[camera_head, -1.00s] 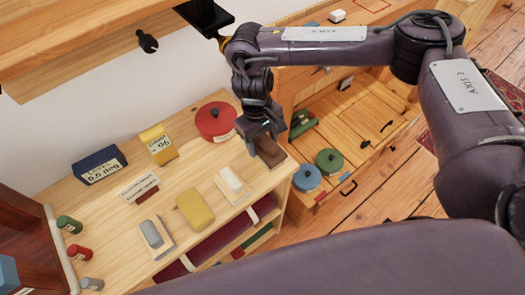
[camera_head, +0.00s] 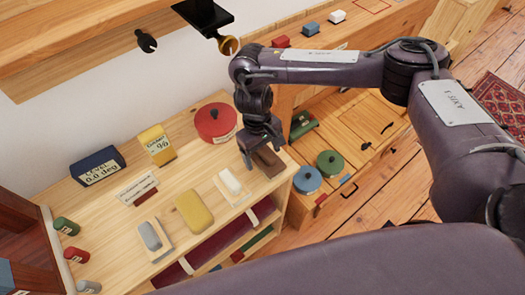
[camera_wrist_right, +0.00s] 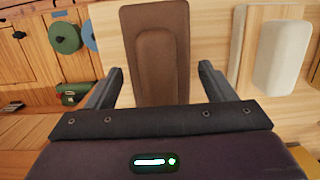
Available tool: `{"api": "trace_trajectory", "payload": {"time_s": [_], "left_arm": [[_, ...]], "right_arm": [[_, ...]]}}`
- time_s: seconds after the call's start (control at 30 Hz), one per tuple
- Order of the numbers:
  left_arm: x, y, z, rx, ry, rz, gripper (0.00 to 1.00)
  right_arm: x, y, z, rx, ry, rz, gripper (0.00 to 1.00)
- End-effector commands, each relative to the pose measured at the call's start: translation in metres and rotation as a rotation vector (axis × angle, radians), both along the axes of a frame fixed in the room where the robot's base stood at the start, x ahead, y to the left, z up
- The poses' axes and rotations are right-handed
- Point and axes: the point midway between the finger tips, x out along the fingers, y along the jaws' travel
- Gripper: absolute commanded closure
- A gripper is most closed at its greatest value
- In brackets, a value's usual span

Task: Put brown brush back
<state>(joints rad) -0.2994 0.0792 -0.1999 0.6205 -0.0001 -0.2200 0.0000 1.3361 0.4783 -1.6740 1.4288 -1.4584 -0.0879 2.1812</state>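The brown brush (camera_head: 267,163) lies on the light wood shelf top, at the upper right end of a row of brushes. In the right wrist view the brown brush (camera_wrist_right: 158,55) is a long brown block with a raised middle. My right gripper (camera_head: 261,150) is just over it. In the wrist view its two fingers (camera_wrist_right: 162,72) are spread, one to each side of the brush, with gaps showing. I cannot tell whether the fingertips are level with the brush or above it. My left gripper is out of view.
A white brush (camera_head: 231,182), yellow brush (camera_head: 195,211) and grey brush (camera_head: 150,236) lie in the same row. A red round pot (camera_head: 215,122) stands behind my gripper. Blue (camera_head: 307,179) and green (camera_head: 330,163) round lids sit on the lower cabinet at right.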

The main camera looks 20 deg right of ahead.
Motion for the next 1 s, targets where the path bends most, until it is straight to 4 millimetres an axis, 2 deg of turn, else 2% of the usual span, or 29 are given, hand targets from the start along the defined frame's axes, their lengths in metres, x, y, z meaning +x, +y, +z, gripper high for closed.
{"api": "trace_trajectory", "payload": {"time_s": [0.27, 0.37, 0.8, 1.0], "left_arm": [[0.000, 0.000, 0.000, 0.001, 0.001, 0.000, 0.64], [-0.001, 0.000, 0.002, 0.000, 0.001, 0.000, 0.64], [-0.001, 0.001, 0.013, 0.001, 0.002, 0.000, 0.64], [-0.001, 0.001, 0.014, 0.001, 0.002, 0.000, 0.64]], "right_arm": [[0.000, 0.000, 0.001, 0.000, 0.000, 0.001, 0.24], [0.002, 0.000, 0.010, -0.001, -0.003, 0.002, 0.24], [0.015, 0.005, 0.096, -0.002, -0.006, 0.002, 0.24], [0.017, 0.006, 0.117, -0.001, -0.003, 0.001, 0.24]]}}
